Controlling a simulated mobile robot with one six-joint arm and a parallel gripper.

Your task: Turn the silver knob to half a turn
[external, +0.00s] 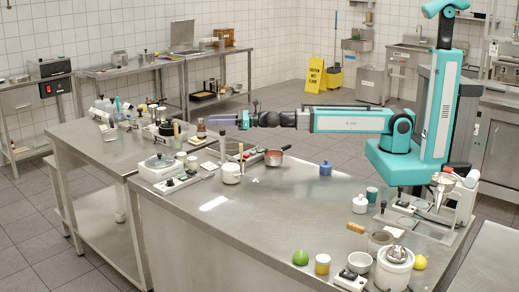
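My gripper (241,120) is at the left end of my outstretched teal and white arm, above the far part of the steel counter. It is small and seen from the side, so the gap between its fingers is unclear. A silver knob cannot be picked out with certainty at this size. A low control box (184,181) with small dark and light fittings lies on the counter, below and left of my gripper. A white appliance (161,170) with a round top stands beside it. Neither looks touched by my gripper.
A red pan (273,157), a white pot (231,173) and a blue jar (325,168) stand below my arm. Bottles and jars crowd the left counter. A lime (300,258), an amber cup (322,264) and a white bowl (359,262) stand near the front. The middle counter is clear.

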